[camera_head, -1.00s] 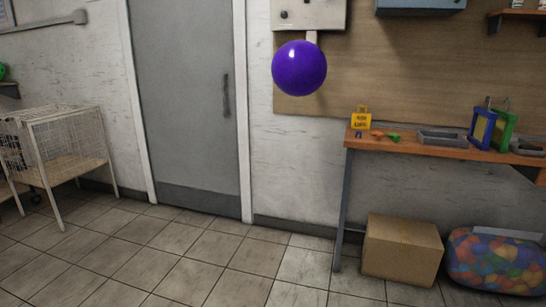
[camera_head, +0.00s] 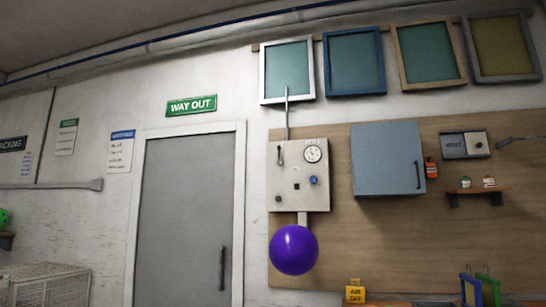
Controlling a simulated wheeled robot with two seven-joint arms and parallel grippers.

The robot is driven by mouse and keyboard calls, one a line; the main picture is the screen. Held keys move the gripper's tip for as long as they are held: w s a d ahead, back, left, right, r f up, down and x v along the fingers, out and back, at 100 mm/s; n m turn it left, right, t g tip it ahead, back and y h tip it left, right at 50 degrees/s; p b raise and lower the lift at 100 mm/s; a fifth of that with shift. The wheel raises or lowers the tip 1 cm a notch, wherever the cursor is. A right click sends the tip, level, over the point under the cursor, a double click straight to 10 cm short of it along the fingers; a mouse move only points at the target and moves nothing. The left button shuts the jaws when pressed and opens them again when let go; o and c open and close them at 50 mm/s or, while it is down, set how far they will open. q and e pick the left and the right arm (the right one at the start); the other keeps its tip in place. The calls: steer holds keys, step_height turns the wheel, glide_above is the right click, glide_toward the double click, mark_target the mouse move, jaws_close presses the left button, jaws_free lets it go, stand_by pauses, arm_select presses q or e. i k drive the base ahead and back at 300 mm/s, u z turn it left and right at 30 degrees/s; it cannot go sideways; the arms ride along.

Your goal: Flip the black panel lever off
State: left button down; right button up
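A white wall panel (camera_head: 299,197) hangs right of the door. A small black lever (camera_head: 280,154) sits at its upper left and appears roughly upright. The panel also carries a round gauge (camera_head: 313,154), a blue knob (camera_head: 313,180) and a small dark knob (camera_head: 278,199). A purple balloon (camera_head: 294,250) is at the nozzle (camera_head: 303,218) below the panel. Neither of my grippers is in view.
A grey-blue cabinet (camera_head: 385,160) with a dark handle is right of the panel. A vent box (camera_head: 465,145) and small shelf (camera_head: 478,191) are farther right. Framed screens (camera_head: 287,70) hang above. A yellow sign (camera_head: 355,292) stands below. The grey door (camera_head: 183,220) is left.

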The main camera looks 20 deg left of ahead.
mark_target(279, 162)
steer(key=k, duration=0.7)
steer(key=u, duration=0.35)
steer(key=i, duration=0.75)
steer(key=u, duration=1.05)
steer(key=i, duration=2.65)
steer(key=z, duration=0.65)
steer(key=i, duration=1.55)
steer(key=z, duration=1.55)
steer(key=i, duration=0.4)
steer(key=z, duration=0.35)
